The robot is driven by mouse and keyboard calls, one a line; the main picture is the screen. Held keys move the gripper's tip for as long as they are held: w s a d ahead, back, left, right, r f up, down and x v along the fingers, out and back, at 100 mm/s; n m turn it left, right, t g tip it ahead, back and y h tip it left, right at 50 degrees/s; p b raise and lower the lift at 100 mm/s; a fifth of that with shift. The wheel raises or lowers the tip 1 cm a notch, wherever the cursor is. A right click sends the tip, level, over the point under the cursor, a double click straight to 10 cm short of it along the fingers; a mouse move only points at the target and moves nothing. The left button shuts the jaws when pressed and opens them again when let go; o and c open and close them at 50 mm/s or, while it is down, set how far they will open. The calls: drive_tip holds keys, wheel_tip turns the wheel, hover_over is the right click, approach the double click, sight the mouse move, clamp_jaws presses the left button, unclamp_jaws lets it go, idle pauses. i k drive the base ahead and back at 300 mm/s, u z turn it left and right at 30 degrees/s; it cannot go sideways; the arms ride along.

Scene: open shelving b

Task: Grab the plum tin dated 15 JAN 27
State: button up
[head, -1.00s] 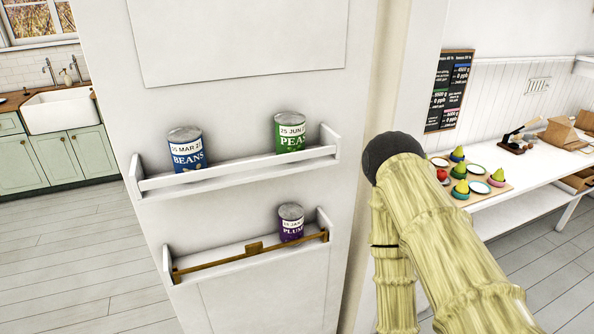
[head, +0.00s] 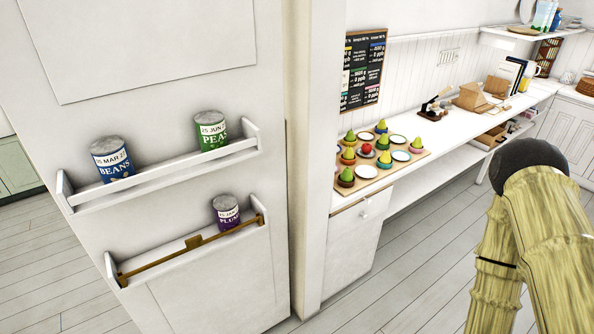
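The plum tin (head: 227,213) is purple with a grey lid and stands upright at the right end of the lower wall shelf (head: 150,262). A brown rail (head: 165,257) with a small block runs along that shelf's front and crosses in front of the tin's lower part. The date on its white label is too small to read surely. My gripper is not in the head view; only my pale yellow-green arm with a dark joint shows at the right, well away from the tin.
The upper shelf (head: 170,177) holds a blue beans tin (head: 112,160) and a green peas tin (head: 211,131). To the right, a white counter (head: 440,140) carries a wooden board (head: 337,183) with several fruits and plates. Grey plank floor (head: 410,235) lies open below.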

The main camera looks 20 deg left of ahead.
sight(225, 206)
drive_tip(key=z, duration=1.3)
drive_tip(key=i, duration=0.8)
drive_tip(key=u, duration=4.1)
drive_tip(key=k, duration=0.25)
drive_tip(key=z, duration=1.15)
